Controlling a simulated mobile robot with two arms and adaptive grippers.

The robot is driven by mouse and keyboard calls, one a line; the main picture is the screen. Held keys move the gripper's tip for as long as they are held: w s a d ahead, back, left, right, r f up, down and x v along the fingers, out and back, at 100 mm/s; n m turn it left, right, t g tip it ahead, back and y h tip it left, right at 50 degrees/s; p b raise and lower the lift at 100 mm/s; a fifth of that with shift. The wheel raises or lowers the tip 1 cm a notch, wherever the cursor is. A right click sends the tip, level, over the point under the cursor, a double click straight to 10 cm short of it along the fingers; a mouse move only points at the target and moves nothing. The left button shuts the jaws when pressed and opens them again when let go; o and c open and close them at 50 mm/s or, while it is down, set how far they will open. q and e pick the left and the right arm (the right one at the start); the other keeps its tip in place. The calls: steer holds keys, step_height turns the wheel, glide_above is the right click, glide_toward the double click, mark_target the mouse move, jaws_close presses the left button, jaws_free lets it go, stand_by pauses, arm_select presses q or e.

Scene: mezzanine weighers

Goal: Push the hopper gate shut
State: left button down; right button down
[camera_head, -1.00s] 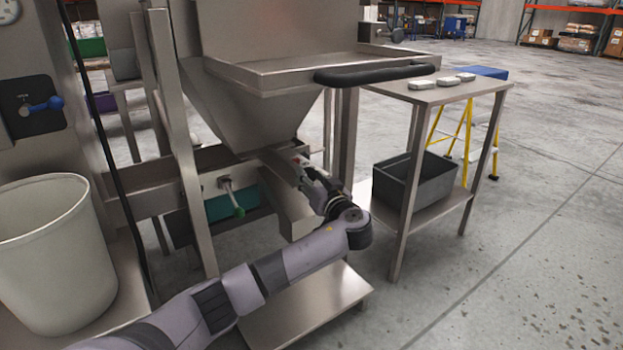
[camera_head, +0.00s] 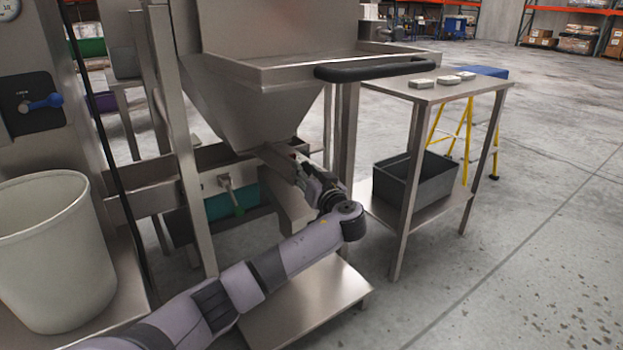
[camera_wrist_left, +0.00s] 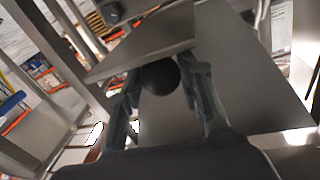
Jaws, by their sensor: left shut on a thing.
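The steel hopper (camera_head: 240,105) narrows to a funnel in the middle of the head view. A flat metal gate plate (camera_head: 274,160) shows below its outlet, partly hidden by my gripper. My left gripper (camera_head: 297,161) reaches up to the plate's near end from the lower right. In the left wrist view my left gripper (camera_wrist_left: 163,80) has its two fingers on either side of a round dark knob (camera_wrist_left: 161,77), shut on it. The knob is at the edge of the gate plate (camera_wrist_left: 145,42). How far the plate covers the outlet is hidden. My right gripper is not in view.
A steel table (camera_head: 440,92) with a grey bin (camera_head: 413,182) underneath stands further right. A large pale bin (camera_head: 50,255) stands at left.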

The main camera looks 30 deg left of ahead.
arm_select(q)
steer(key=shift+w+a+f, duration=0.1)
steer(key=shift+w+a, duration=0.15)
steer(key=shift+a, duration=0.35)
steer(key=shift+r, duration=0.25)
steer(key=c, duration=1.5)
jaws_free()
steer(key=shift+c, duration=0.2)
steer(key=o, duration=0.3)
steer(key=shift+a+f, duration=0.15)
steer(key=shift+o, duration=0.7)
steer(key=shift+d, duration=0.2)
steer(key=shift+s+d, duration=0.15)
steer(key=shift+d, duration=0.15)
steer(key=v, duration=1.1)
